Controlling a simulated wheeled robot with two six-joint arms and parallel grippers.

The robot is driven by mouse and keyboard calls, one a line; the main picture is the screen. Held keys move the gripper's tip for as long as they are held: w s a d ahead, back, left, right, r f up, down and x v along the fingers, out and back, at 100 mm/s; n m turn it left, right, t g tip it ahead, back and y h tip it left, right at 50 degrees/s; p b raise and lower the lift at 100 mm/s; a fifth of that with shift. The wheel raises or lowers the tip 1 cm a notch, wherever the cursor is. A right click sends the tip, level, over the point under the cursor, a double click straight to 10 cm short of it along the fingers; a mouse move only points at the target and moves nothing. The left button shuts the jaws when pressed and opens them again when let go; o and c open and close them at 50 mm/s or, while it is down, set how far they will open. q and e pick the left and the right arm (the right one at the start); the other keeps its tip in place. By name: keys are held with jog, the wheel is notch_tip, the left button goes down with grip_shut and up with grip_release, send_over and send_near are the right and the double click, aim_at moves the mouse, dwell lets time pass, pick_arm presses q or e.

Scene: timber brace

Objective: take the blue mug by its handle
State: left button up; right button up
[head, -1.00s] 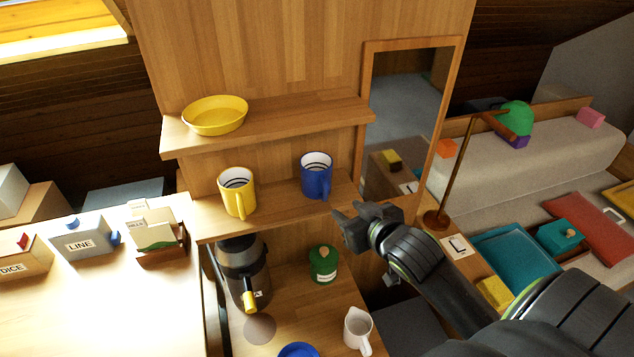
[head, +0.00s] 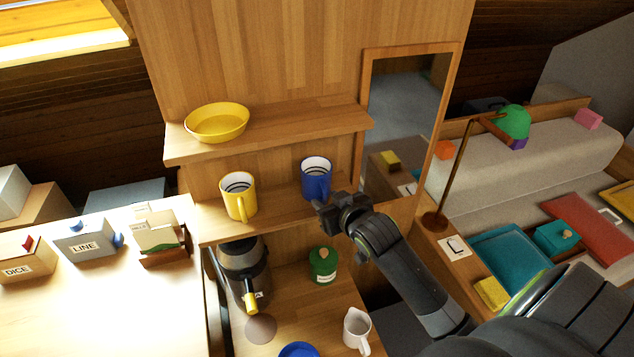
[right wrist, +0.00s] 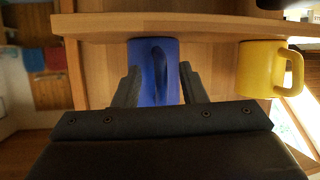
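The blue mug (head: 316,176) stands upright on the lower shelf (head: 270,219), right of the yellow mug (head: 238,195). My right gripper (head: 325,207) is just in front of the blue mug's lower part and hides its handle's lower end in the head view. In the right wrist view the picture is upside down, and the blue mug (right wrist: 146,88) is straight ahead with its handle (right wrist: 161,68) facing me. The open fingers of the right gripper (right wrist: 160,84) lie to either side of the handle. I cannot tell whether they touch it. My left gripper is out of view.
The yellow mug also shows in the right wrist view (right wrist: 257,70), beside the blue one. A yellow bowl (head: 216,123) sits on the upper shelf. A mirror (head: 402,120) stands at right.

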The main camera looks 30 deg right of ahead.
jog(key=shift+s, duration=0.1)
jog(key=shift+c, duration=0.5)
jog(key=shift+r, duration=0.1)
grip_shut()
